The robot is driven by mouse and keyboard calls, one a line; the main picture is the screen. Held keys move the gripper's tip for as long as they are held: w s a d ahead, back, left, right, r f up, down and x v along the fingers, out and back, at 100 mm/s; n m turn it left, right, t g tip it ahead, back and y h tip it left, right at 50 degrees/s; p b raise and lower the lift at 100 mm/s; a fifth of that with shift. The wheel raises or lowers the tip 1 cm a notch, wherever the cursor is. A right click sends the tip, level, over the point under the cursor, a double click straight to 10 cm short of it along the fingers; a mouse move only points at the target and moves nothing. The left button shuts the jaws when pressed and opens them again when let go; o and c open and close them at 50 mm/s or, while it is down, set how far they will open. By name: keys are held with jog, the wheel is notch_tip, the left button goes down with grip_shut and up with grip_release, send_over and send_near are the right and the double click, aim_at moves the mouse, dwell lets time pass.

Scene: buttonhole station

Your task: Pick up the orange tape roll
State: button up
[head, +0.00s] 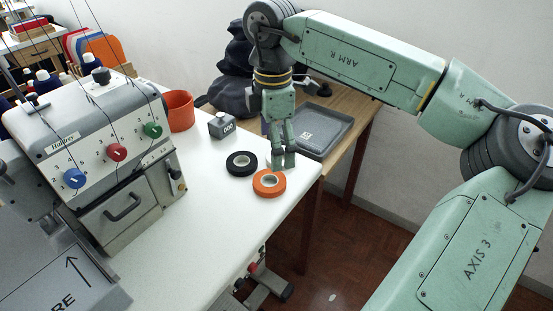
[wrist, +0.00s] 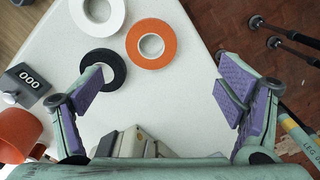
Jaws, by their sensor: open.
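The orange tape roll (head: 270,193) lies flat on the white table near its right edge. In the wrist view the orange tape roll (wrist: 168,43) shows in full, ahead of the fingertips and sideways between them. My gripper (head: 283,158) points down just behind and right of the roll in the head view, apparently above the table. In the wrist view my gripper (wrist: 160,72) has its purple-padded fingers wide apart with nothing between them. A black tape roll (head: 233,168) lies beside the orange one; in the wrist view it (wrist: 121,70) sits by the left fingertip.
A white roll (wrist: 118,14) lies near both rolls in the wrist view. A grey counter block (head: 221,125) and an orange cup (head: 180,112) stand behind. A machine with coloured knobs (head: 110,150) fills the left. A grey tray (head: 340,145) sits on a wooden table.

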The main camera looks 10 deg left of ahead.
send_near(272, 185)
jog(key=shift+s+d+f+p, duration=0.3)
jog(key=shift+d+p, duration=0.05)
jog(key=shift+w+a+f+p, duration=0.15)
jog(key=shift+f+p, duration=0.15)
jog(key=shift+f, duration=0.75)
jog(key=shift+a+f+p, duration=0.1)
jog(key=shift+f+p, duration=0.25)
jog(key=shift+f, duration=0.7)
jog(key=shift+w+a+f+p, duration=0.15)
jog(key=shift+f+p, duration=0.15)
jog(key=shift+f, duration=0.75)
jog(key=shift+c, duration=0.3)
jog(key=c, duration=1)
jog(key=shift+r, duration=0.15)
